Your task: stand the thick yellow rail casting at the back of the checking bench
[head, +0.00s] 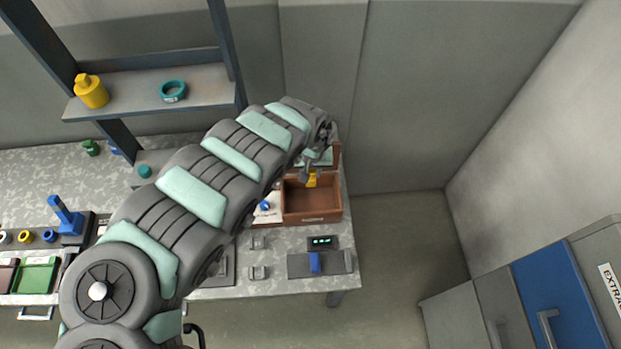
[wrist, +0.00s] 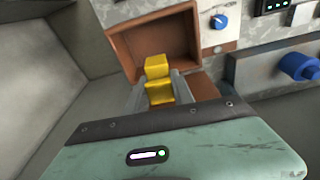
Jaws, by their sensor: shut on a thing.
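A yellow rail casting (wrist: 158,67), thick and blocky with a step in its shape, is held between the two fingers of my gripper (wrist: 160,86) in the wrist view. In the head view the casting (head: 312,180) is a small yellow patch under my gripper (head: 311,170), at the brown open box (head: 313,217). I cannot tell whether its lower end is inside the box or above it. My gripper is shut on the casting. The speckled bench (head: 285,287) carries the box near its right end. My arm hides much of the middle of the bench.
Right of the bench is open floor. A grey block with a blue knob (head: 315,262) and a green-lit display (head: 321,241) stand in front of the box. A shelf (head: 130,108) holds a yellow bottle-shaped piece (head: 91,91) and a teal ring (head: 173,90). Cabinets (head: 555,300) stand at lower right.

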